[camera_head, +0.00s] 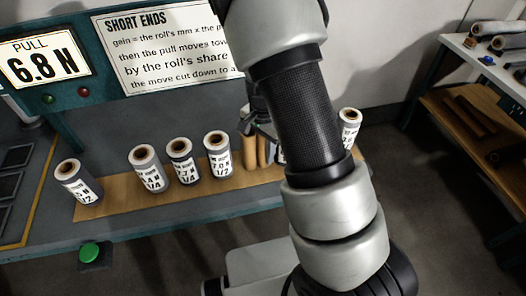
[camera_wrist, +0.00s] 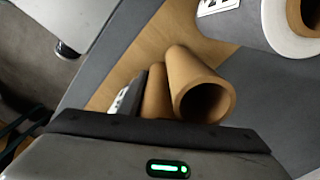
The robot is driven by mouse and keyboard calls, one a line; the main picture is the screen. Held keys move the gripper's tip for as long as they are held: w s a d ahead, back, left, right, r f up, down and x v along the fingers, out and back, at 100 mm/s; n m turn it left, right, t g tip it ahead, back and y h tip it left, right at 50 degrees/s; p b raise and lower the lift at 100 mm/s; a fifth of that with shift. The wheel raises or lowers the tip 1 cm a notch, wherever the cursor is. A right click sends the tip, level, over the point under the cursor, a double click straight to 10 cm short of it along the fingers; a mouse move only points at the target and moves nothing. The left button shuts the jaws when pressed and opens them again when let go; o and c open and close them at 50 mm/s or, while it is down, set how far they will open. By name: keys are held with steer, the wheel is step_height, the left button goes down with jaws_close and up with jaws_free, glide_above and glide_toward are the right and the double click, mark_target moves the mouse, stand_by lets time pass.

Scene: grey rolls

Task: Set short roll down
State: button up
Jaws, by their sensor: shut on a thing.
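My gripper (camera_head: 258,124) is low over the wooden strip, partly behind my arm. It is shut on what I take to be the short roll; a grey piece with a white label (camera_wrist: 124,102) shows at the edge of my gripper housing in the wrist view. The fingertips and most of this roll are hidden, so I cannot tell if it touches the strip. Two bare brown tubes (camera_head: 250,152) stand close by my gripper; the nearer tube (camera_wrist: 200,88) shows its open end in the wrist view.
Several grey labelled rolls (camera_head: 183,162) stand on the wooden strip (camera_head: 120,208), left of the tubes. A green button (camera_head: 90,252) is at front left. A pull display (camera_head: 42,60) reads 6.8 N.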

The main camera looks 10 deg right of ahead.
steer(key=shift+r, duration=0.1)
steer(key=shift+f, duration=0.2)
steer(key=o, duration=1)
